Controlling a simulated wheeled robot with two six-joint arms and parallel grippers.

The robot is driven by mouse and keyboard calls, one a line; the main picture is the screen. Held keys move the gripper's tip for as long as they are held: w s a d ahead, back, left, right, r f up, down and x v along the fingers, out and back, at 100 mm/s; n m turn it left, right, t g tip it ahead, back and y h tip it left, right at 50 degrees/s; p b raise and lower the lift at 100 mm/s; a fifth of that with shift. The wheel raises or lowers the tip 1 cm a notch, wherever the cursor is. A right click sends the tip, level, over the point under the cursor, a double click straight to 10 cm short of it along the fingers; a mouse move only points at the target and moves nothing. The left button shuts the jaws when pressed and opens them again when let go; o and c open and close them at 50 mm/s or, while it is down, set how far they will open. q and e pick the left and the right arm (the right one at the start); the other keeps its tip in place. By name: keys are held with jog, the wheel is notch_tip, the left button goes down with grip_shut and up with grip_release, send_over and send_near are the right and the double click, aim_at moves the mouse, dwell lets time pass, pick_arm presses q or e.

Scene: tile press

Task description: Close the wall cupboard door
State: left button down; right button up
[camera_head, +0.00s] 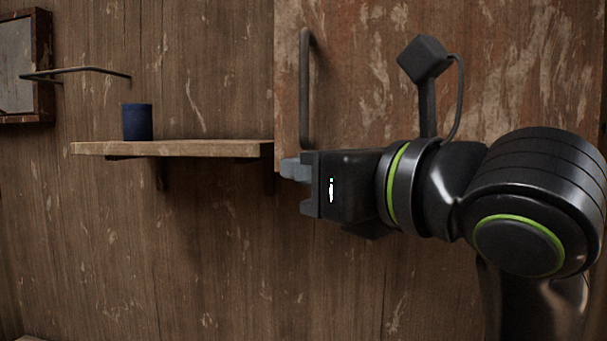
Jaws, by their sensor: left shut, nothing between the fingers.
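The wall cupboard door (365,60) is a worn reddish-brown wooden panel filling the upper right of the head view. A dark vertical bar handle (305,85) is near its left edge. The cupboard's inside is not visible, and I cannot tell how far the door stands open. My left gripper (290,170) points left in front of the door's lower left part, just below the handle's lower end. It is shut and empty. I cannot tell whether it touches the door. My arm hides the door's lower part. My right gripper is not in view.
A wooden wall shelf (185,149) is left of the gripper, with a dark blue cup (137,122) on it. A thin metal rail (85,70) and a dark-framed panel (42,65) are farther left. The wall below the shelf is clear.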

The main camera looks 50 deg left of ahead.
pick_arm(q)
jog(key=s+d+b, duration=0.3)
jog(key=s+d, duration=0.2)
jog(key=shift+s+d+f, duration=0.25)
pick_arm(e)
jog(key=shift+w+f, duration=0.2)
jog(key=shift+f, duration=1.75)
